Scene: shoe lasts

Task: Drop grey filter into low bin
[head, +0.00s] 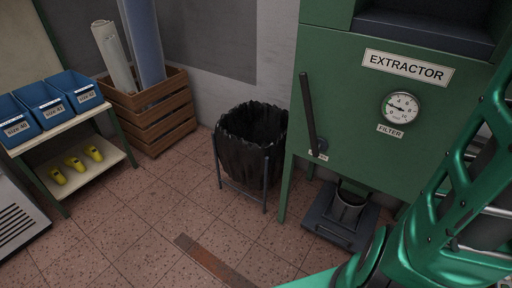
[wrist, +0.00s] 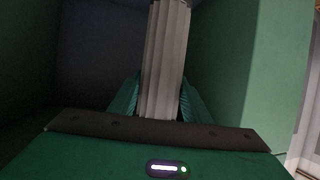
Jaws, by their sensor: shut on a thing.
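The grey filter (wrist: 163,65) is a pleated, light grey upright piece in the middle of the wrist view. My gripper (wrist: 161,100) has its two green fingers on either side of it and is shut on it. The top of the filter is cut off by the picture edge. A low bin (head: 250,155) lined with a black bag stands on the floor in a metal frame, left of the extractor, in the head view. Its mouth is open. My gripper and the filter do not show in the head view; only my green arm is seen at the right.
A wooden crate (head: 150,110) with rolls and a shelf (head: 85,170) with blue boxes stand left. Green and dark walls surround my gripper closely.

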